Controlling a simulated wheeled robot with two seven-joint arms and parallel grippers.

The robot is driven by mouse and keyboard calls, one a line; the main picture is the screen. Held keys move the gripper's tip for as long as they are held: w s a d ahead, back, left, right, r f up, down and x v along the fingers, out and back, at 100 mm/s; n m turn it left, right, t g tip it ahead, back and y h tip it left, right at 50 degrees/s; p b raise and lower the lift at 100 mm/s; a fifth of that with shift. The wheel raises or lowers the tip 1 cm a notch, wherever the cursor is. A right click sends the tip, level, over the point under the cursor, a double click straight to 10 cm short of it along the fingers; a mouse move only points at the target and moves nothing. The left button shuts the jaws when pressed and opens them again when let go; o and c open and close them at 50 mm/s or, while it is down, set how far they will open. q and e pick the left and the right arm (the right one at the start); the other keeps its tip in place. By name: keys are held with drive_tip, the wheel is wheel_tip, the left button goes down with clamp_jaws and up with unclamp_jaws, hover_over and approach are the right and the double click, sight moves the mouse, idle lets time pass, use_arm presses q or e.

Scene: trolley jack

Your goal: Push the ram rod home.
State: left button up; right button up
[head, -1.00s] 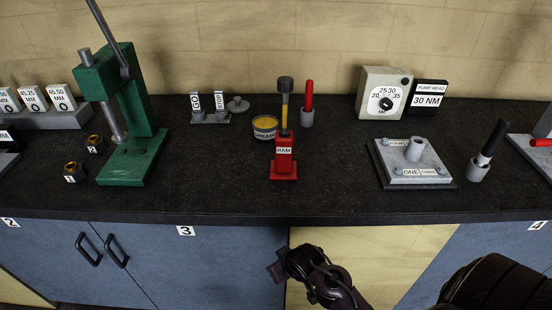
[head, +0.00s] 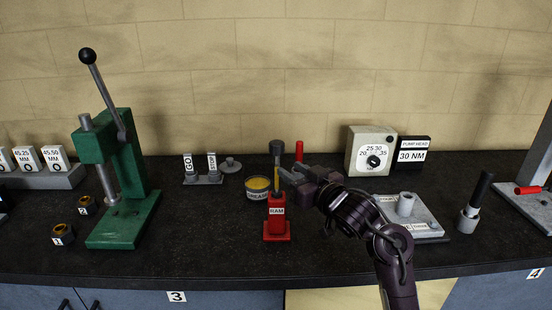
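The ram (head: 277,223) is a red block with a "RAM" label on a red foot, standing upright near the middle of the bench. My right gripper (head: 285,178) reaches in from the right at the height of the exposed rod, below the head. Its fingers look parted and point left at the rod; I cannot tell whether they touch it. It holds nothing that I can see. My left gripper is not in view.
A grease tin (head: 258,188) stands close left of the ram. A red-handled tool (head: 299,151) stands behind my gripper. A grey plate fixture (head: 425,215) lies right, partly behind my arm. A green press (head: 125,190) stands left. The bench front before the ram is clear.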

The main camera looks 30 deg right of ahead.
sight(279, 158)
drive_tip(key=w, duration=0.2)
drive_tip(key=w+p, duration=0.1)
drive_tip(key=w, duration=0.1)
drive_tip(key=w+p, duration=0.1)
drive_tip(key=w, duration=0.1)
drive_tip(key=shift+w+d+r, duration=0.1)
drive_tip(key=shift+w+r, duration=0.25)
drive_tip(key=shift+r, duration=0.05)
drive_tip(key=shift+w+f, duration=0.1)
drive_tip(key=shift+w, duration=0.45)
clamp_jaws()
